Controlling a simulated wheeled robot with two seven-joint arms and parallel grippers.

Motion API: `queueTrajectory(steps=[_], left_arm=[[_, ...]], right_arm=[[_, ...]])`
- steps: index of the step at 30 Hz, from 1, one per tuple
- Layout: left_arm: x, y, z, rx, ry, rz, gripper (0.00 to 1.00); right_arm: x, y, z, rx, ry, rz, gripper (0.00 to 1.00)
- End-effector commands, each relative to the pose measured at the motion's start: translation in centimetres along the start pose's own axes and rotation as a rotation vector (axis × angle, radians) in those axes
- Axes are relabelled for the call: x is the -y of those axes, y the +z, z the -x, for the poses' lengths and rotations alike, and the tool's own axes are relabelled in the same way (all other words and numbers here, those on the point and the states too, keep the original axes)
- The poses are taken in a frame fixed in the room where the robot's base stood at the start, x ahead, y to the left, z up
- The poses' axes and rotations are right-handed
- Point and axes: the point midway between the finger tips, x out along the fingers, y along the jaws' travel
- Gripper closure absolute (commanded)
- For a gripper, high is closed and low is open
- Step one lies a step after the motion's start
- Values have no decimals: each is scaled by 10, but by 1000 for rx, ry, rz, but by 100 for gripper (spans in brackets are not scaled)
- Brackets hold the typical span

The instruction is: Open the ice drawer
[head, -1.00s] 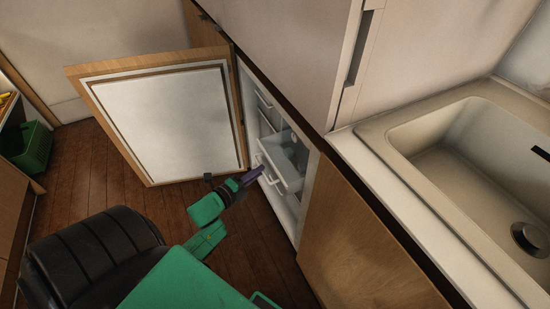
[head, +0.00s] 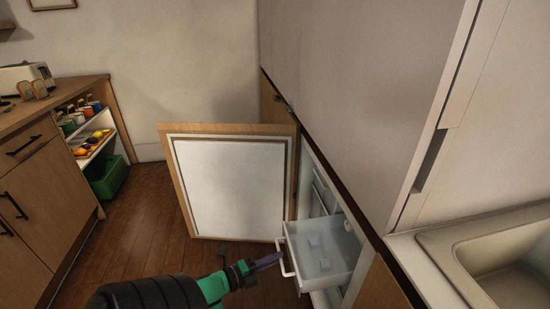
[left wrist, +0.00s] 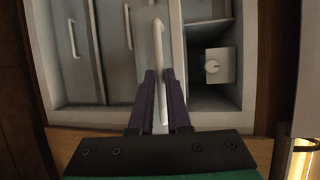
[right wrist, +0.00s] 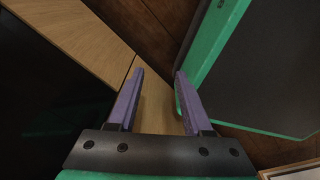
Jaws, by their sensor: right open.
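The ice drawer (head: 325,246) is a translucent white bin that stands out of the open freezer compartment, with pale ice cubes (head: 314,241) inside. Its white bar handle (head: 283,262) is at the front. My left gripper (head: 278,257) is at this handle. In the left wrist view, the purple fingers of my left gripper (left wrist: 161,78) are closed around the handle bar (left wrist: 159,45), one on each side. My right gripper (right wrist: 158,76) is open and empty in the right wrist view.
The freezer door (head: 232,185) stands wide open to the left of the drawer. A sink (head: 500,255) is at the right. A wooden cabinet (head: 35,190) and a green crate (head: 108,178) are at the left. Wooden floor (head: 150,250) lies between.

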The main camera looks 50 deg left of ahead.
Motion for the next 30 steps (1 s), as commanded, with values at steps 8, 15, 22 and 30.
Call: queueTrajectory(steps=[8, 15, 22, 30], left_arm=[[0, 0, 0, 0, 0, 0, 57], [0, 0, 12, 1, 1, 1, 57], [-2, 0, 73, 2, 6, 2, 57], [-1, 0, 136, 1, 2, 1, 57]], right_arm=[[0, 0, 0, 0, 0, 0, 50], [0, 0, 1, 0, 0, 0, 50], [0, 0, 3, 0, 0, 0, 50], [0, 0, 2, 0, 0, 0, 50]])
